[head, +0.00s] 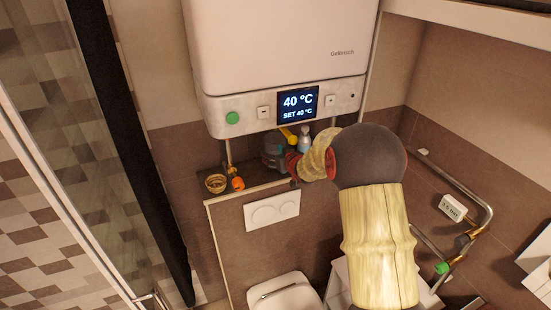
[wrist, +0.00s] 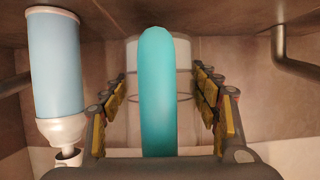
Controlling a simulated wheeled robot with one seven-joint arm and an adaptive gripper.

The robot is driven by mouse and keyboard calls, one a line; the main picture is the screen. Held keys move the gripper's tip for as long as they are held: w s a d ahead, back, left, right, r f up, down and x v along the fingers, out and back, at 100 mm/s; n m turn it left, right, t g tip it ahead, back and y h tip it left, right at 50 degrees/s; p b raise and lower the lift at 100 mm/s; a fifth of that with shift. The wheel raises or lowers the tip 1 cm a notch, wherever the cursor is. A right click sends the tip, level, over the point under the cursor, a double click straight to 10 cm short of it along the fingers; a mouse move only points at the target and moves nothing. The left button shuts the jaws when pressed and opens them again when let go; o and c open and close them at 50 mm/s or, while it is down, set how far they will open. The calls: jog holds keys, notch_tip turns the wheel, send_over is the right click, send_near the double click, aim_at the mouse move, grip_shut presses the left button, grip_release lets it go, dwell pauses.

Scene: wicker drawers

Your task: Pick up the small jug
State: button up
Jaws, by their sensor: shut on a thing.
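In the wrist view, the small jug (wrist: 157,95) stands between my fingers. Its teal, curved handle-like part faces the camera, and a pale, see-through body shows behind it. My gripper (wrist: 163,82) has a yellow-padded finger on each side of the body and is shut on it. In the head view, my gripper (head: 280,146) is over the ledge below the boiler. The jug cannot be made out clearly there, as the gripper and arm cover that spot.
The boiler (head: 280,60) hangs just above. A small bowl (head: 216,183) and orange item (head: 237,183) are on the ledge's left end.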

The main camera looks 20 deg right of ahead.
jog(key=s, duration=1.7)
jog(key=shift+s+r, duration=0.15)
jog(key=shift+s, duration=0.25)
